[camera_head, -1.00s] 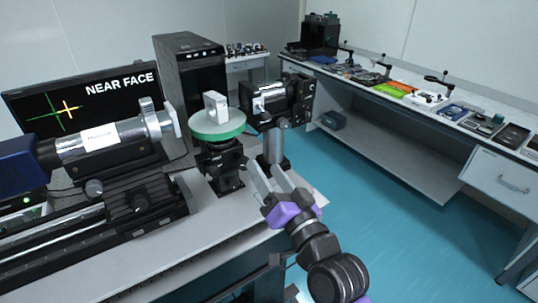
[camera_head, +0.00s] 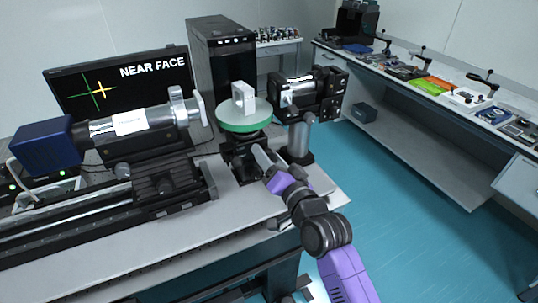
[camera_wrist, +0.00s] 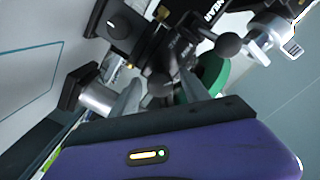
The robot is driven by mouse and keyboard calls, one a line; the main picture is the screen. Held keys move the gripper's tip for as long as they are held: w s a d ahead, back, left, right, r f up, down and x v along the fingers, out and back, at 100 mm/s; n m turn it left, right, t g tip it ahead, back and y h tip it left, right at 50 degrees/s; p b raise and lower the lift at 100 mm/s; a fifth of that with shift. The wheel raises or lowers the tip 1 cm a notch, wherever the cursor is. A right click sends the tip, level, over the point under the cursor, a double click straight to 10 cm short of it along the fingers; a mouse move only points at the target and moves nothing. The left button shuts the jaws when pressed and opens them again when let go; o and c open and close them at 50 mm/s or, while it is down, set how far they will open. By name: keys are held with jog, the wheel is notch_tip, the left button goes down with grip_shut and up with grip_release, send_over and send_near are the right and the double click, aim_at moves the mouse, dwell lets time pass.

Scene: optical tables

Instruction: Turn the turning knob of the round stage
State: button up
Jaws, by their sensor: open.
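The round stage (camera_head: 262,120) has a pale top and green rim, with a small white block (camera_head: 243,97) upright on it. It stands on a black mount (camera_head: 238,158). My gripper (camera_head: 266,158) is low at the mount's right side, below the disc. In the wrist view the two grey fingers of my gripper (camera_wrist: 160,88) are apart, with dark mount parts between or just beyond their tips. The green rim (camera_wrist: 213,72) shows right of them. I cannot clearly pick out the turning knob or tell whether the fingers touch it.
A silver tube instrument (camera_head: 150,121) on a black rail is left of the stage. A black device on a silver post (camera_head: 301,138) stands close right of my gripper. A monitor (camera_head: 65,85) reading NEAR FACE and a computer tower (camera_head: 210,60) are behind. Teal floor is clear at right.

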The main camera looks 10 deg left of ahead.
jog(key=shift+c, duration=0.4)
grip_shut()
jog(key=shift+f+n+b, duration=0.25)
jog(key=shift+n+b, duration=0.45)
jog(key=shift+b, duration=0.5)
jog(key=shift+r+n+b, duration=0.1)
jog(key=shift+n+b, duration=0.6)
jog(key=shift+b, duration=0.1)
jog(key=shift+r+n, duration=0.15)
jog(key=shift+n, duration=0.25)
jog(key=shift+o, duration=0.4)
grip_release()
